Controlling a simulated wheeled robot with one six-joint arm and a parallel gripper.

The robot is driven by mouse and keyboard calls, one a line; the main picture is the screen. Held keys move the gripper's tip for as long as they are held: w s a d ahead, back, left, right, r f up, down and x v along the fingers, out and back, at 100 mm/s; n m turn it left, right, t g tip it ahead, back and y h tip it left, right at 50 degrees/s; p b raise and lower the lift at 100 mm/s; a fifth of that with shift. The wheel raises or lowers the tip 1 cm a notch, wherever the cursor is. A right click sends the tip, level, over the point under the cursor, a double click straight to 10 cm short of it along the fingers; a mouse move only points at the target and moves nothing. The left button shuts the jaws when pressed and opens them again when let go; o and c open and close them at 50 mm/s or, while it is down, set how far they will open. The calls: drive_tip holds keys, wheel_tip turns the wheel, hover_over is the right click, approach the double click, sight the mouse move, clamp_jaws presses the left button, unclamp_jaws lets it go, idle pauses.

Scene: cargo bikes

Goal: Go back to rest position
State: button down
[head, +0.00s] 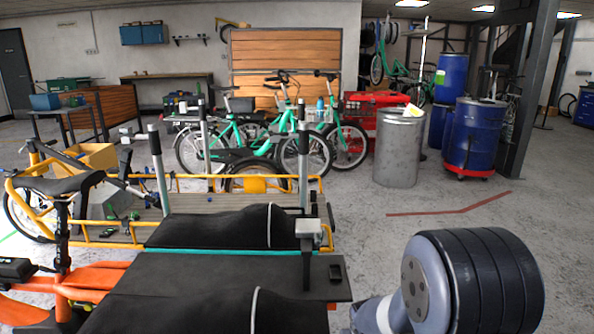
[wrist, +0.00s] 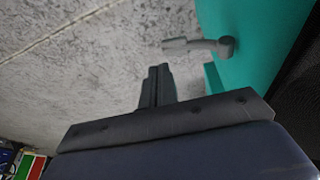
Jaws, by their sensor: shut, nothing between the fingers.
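My gripper (wrist: 157,86) shows in the wrist view as a pair of dark fingers held together, with nothing between them. It points over bare grey concrete. A teal panel (wrist: 262,50) lies to its right, with a grey lever-like part (wrist: 200,45) sticking out towards the fingers. The fingers look apart from both, though the exact gap is hard to judge. In the head view, a thick grey and black link of my arm fills the lower right, and the gripper itself is out of sight there.
An orange cargo bike (head: 95,275) with a black-covered box (head: 215,275) stands close in front on the left. Behind it are a yellow-railed cargo bike (head: 190,203) and teal bikes (head: 240,140). A metal drum (head: 399,148) and blue barrels (head: 475,135) stand further right. Floor between is clear.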

drive_tip(key=s+d+r+p, duration=0.3)
drive_tip(key=d+r+p, duration=0.25)
drive_tip(key=r, duration=0.55)
drive_tip(key=w+a+f+b, duration=0.2)
drive_tip(key=a+f+b, duration=0.1)
drive_tip(key=f+b, duration=0.3)
drive_tip(key=w+a+f+b, duration=0.1)
drive_tip(key=a+f+b, duration=0.2)
drive_tip(key=f, duration=0.6)
drive_tip(key=r+p, duration=0.2)
drive_tip(key=r, duration=0.1)
drive_tip(key=r+p, duration=0.2)
drive_tip(key=shift+a, duration=0.3)
drive_tip(key=shift+a+r+b, duration=0.35)
drive_tip(key=shift+a+b, duration=0.05)
drive_tip(key=shift+a, duration=0.5)
drive_tip(key=shift+a+r+h+b, duration=0.15)
drive_tip(key=shift+r+h+b, duration=0.1)
drive_tip(key=shift+h+b, duration=0.4)
